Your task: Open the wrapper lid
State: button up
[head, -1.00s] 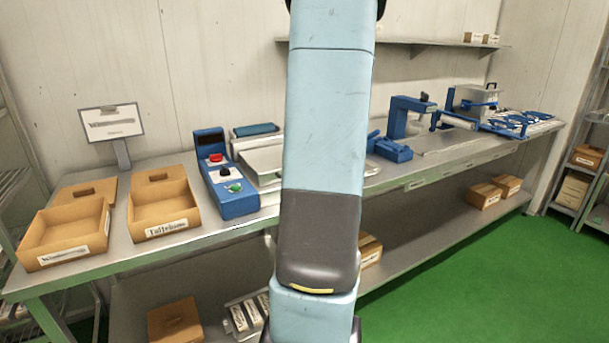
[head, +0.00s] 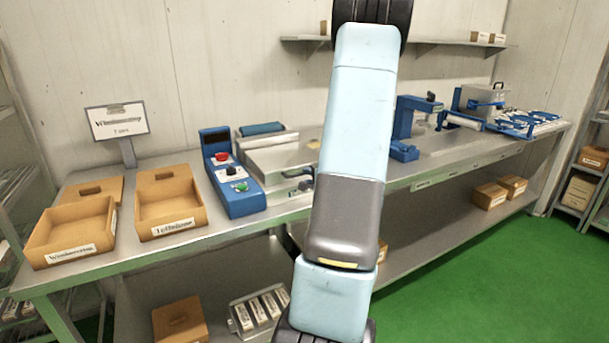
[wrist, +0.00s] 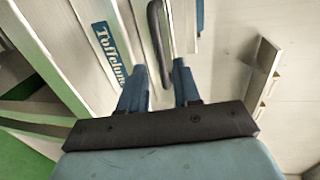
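The wrapper is a steel machine on the bench with a blue control box (head: 232,180) at its left. Its flat steel lid (head: 278,158) looks down in the head view, and my arm hides its right part. In the head view my gripper is hidden.
Two cardboard trays (head: 98,246) (head: 197,226) and a sign (head: 116,120) stand left of the wrapper. A blue press (head: 405,125) and other blue equipment stand to the right. A shelf (head: 430,41) runs along the wall above. The bench between the press and wrapper is partly hidden.

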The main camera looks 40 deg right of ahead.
aim_at(303, 174)
jog(key=shift+x, duration=2.5)
grip_shut()
